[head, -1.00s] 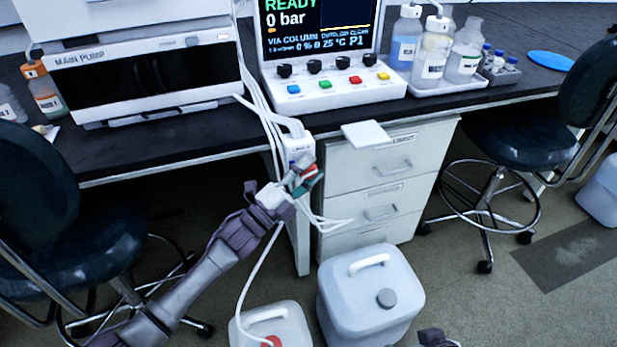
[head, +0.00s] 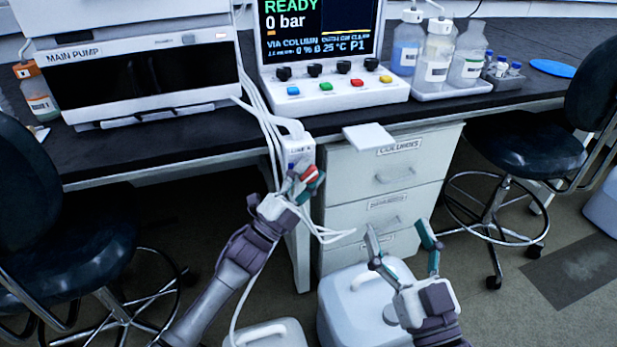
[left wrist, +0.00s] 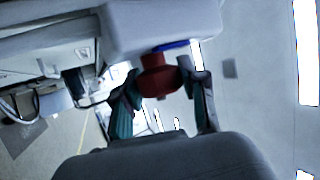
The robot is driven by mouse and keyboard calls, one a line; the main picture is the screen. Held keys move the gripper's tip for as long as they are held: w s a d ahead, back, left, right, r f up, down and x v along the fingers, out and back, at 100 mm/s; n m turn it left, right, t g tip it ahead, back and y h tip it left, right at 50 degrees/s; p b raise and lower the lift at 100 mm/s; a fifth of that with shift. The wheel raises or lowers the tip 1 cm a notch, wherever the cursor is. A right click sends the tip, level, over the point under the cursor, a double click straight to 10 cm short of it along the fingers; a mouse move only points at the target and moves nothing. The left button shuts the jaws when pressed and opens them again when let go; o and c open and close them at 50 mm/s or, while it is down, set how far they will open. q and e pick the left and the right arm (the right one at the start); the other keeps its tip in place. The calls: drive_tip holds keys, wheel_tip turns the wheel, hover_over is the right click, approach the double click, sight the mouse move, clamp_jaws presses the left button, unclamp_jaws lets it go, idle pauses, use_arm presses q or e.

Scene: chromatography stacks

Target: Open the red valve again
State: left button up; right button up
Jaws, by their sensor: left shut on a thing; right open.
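The red valve (head: 309,174) is on the underside of a small white block (head: 299,151) at the front edge of the bench, left of the drawers. My left gripper (head: 302,186) is shut on it from below. In the left wrist view the red valve (left wrist: 158,78) is between the two teal-padded fingers (left wrist: 160,98), under the white housing (left wrist: 165,25). My right gripper (head: 402,247) is open and empty, in front of the drawers.
White tubes (head: 265,110) run down beside the block. A drawer unit (head: 385,190) stands to the right, and white canisters (head: 350,300) are on the floor below. Chairs stand at left and right. The control console (head: 335,92) with its screen is on the bench above.

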use_arm(q)
drive_tip(key=shift+f, duration=0.1)
idle(0.3)
drive_tip(key=o, duration=1.2)
drive_tip(key=shift+c, duration=0.2)
drive_tip(key=v, duration=1.2)
drive_tip(key=shift+d, duration=0.1)
